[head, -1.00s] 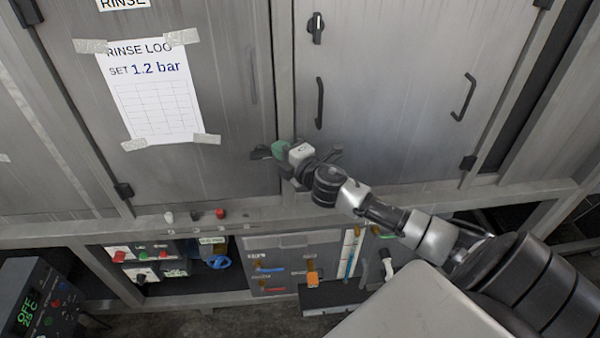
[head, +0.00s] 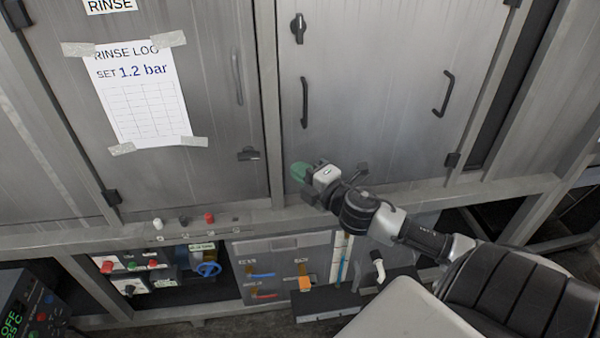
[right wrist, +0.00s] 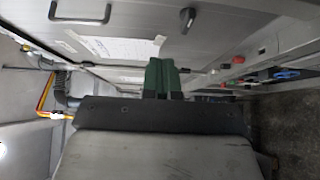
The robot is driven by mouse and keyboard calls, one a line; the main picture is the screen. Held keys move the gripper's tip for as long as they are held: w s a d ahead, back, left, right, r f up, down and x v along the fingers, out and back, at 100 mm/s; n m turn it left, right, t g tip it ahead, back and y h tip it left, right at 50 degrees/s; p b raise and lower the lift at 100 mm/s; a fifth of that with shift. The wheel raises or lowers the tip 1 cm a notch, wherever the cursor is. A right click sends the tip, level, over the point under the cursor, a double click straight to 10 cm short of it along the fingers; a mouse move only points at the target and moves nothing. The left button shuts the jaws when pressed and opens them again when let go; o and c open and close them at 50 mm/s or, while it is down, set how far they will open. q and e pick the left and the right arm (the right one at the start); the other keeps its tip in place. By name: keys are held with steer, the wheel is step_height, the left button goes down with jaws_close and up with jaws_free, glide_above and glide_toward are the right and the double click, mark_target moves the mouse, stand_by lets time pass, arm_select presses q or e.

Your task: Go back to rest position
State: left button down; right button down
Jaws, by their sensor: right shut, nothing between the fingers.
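My right gripper (head: 300,172) is in front of the lower left part of the right grey cabinet door (head: 385,95), just right of the post between the two doors. Its green fingertips point left and are closed together with nothing between them. In the right wrist view the green fingers (right wrist: 161,78) show side by side in the middle, touching. My right arm comes in from the lower right. My left gripper is not in view. Both cabinet doors look shut.
The left door (head: 225,60) bears a taped rinse log (head: 145,100) and a dark latch (head: 248,154). Small knobs (head: 209,217) sit on the ledge. Below are a blue valve wheel (head: 207,269) and a tool panel (head: 262,265). A dark control box (head: 35,305) stands lower left.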

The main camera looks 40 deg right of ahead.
steer(key=shift+s, duration=0.2)
steer(key=s+d+f+m+g+h, duration=0.1)
steer(key=s+d+f+m+g, duration=0.15)
steer(key=f, duration=0.85)
steer(key=s+d+f+m+g+h, duration=0.1)
steer(key=s+f+m+g, duration=0.25)
steer(key=f, duration=0.75)
steer(key=s+d+f+m+g+h, duration=0.2)
steer(key=s+f+m, duration=0.1)
steer(key=f, duration=0.8)
steer(key=s+a+f+m+g+y, duration=0.15)
steer(key=s+a+f, duration=0.25)
steer(key=s+f, duration=0.4)
steer(key=s+a+f+m+g, duration=0.3)
steer(key=s+a+f, duration=0.1)
steer(key=s+f, duration=0.45)
steer(key=s+a+f+m+g, duration=0.1)
steer(key=s+a+f+g, duration=0.1)
steer(key=s+a, duration=0.3)
steer(key=s+a+f+m+g+y, duration=0.1)
steer(key=s+a+f, duration=0.4)
steer(key=s, duration=0.5)
steer(key=shift+a+f+m+g, duration=0.25)
steer(key=shift+a+m+g, duration=0.1)
steer(key=shift+a+g, duration=0.4)
steer(key=shift+y, duration=0.25)
